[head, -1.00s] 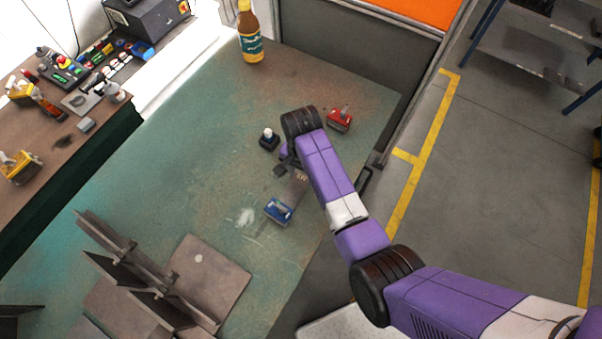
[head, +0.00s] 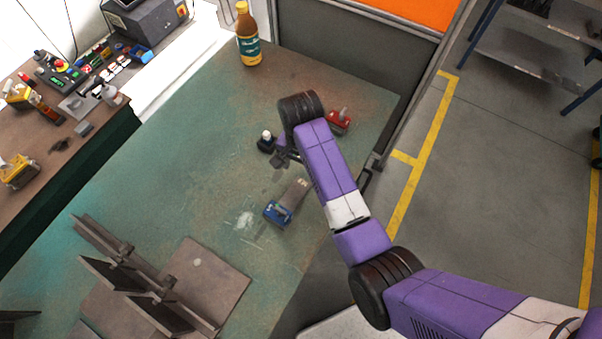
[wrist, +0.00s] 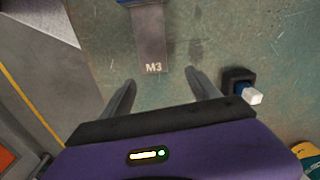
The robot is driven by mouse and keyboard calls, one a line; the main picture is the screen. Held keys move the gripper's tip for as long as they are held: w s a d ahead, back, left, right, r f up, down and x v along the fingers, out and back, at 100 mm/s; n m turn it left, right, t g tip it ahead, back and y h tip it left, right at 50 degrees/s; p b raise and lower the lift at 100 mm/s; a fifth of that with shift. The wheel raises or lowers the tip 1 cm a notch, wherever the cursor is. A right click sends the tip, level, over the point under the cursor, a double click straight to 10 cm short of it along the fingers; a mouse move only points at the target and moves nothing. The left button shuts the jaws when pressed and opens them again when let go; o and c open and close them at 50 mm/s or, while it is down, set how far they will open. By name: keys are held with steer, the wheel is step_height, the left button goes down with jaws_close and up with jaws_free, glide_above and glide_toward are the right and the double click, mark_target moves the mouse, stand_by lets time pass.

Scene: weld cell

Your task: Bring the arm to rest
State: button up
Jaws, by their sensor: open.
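My gripper (wrist: 160,88) is open and empty in the wrist view, its two fingers spread apart. Between and beyond the fingertips lies a grey plate marked M3 (wrist: 151,45), with a blue part at its far end, cut by the top edge. In the head view my gripper (head: 282,158) is above the green table (head: 200,130), partly hidden by my purple arm. The blue part (head: 277,213) and its grey plate (head: 295,192) lie on the table just below it in the picture.
A black block with a white-topped knob (head: 266,141) stands close beside my gripper. A red part (head: 339,122) is right of my wrist. A bottle (head: 248,37) stands at the table's far end. A metal fixture with upright plates (head: 150,285) is at lower left. The table's middle left is clear.

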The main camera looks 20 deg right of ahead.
steer(key=shift+r, duration=1.4)
steer(key=shift+w, duration=0.2)
steer(key=w+d+r+n+t, duration=0.2)
steer(key=w+r+n+t, duration=0.3)
steer(key=w+t, duration=0.4)
steer(key=s+d+r+n+t+y+b, duration=0.1)
steer(key=s+r+n+t+b, duration=0.3)
steer(key=s, duration=1.2)
steer(key=s+d+r+n+t+b, duration=0.15)
steer(key=s+r+t, duration=0.4)
steer(key=s, duration=1.05)
steer(key=s+f+g+h+b, duration=0.1)
steer(key=s+g, duration=0.2)
steer(key=s, duration=0.6)
steer(key=shift+s+a+f+g, duration=0.15)
steer(key=shift+s+f+g, duration=0.05)
steer(key=shift+f+g, duration=0.15)
